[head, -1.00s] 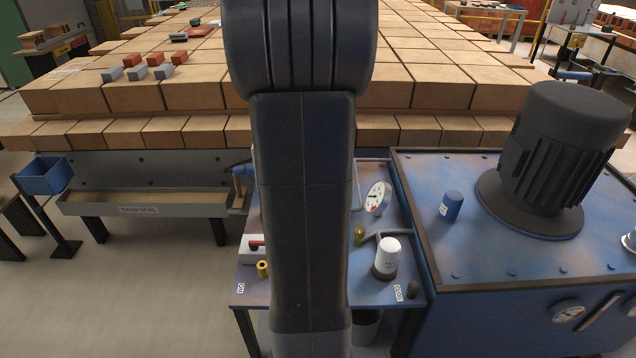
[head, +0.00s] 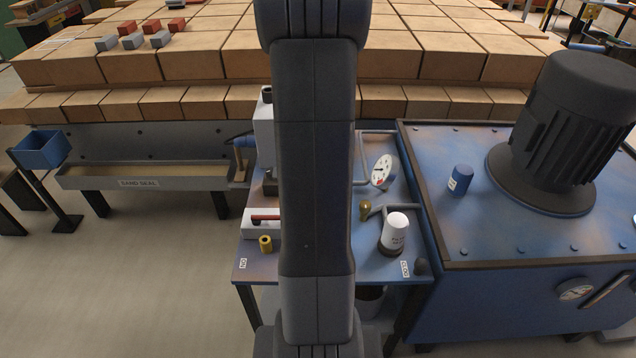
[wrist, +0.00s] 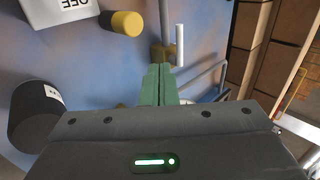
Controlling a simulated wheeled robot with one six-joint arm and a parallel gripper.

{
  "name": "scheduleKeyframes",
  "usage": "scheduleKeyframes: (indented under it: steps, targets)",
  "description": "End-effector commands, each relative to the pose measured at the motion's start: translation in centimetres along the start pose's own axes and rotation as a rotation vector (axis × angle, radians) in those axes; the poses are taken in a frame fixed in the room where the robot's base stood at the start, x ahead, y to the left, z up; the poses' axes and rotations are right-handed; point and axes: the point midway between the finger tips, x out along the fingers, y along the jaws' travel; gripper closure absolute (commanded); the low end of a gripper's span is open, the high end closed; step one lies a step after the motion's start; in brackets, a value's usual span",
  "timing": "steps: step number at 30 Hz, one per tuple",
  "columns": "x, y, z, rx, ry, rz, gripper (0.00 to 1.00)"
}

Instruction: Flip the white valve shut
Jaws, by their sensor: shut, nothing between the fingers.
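A thin white handle (wrist: 180,46), which looks like the white valve's lever, stands upright in the picture in the wrist view, beside a brass fitting (wrist: 159,53). I cannot make it out in the head view, where my arm covers the middle of the blue bench (head: 325,262). My gripper (wrist: 158,72) has green fingers pressed together with nothing between them. Its tips point toward the fitting, just below and left of the white handle in the picture. Whether they touch it I cannot tell. The head view does not show my gripper; my arm stands in front.
In the wrist view, a white box marked OFF (wrist: 62,10), a yellow cylinder (wrist: 127,23) and a black cylinder (wrist: 36,116) lie left of the fingers. The head view shows a gauge (head: 382,170), a white canister (head: 394,232) and a motor (head: 570,130) at the right.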

Motion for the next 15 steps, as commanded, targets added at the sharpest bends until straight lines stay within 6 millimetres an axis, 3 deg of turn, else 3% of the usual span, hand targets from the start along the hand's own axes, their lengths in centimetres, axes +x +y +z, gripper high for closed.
scheduleKeyframes:
  steps: [1,9,15]
  targets:
    - [1.6,0.4,0.0,0.001,0.0,0.001,1.0]
    - [7.5,0.4,0.0,0.002,0.0,0.001,1.0]
    - [8.9,-1.7,0.0,0.001,0.0,0.001,1.0]
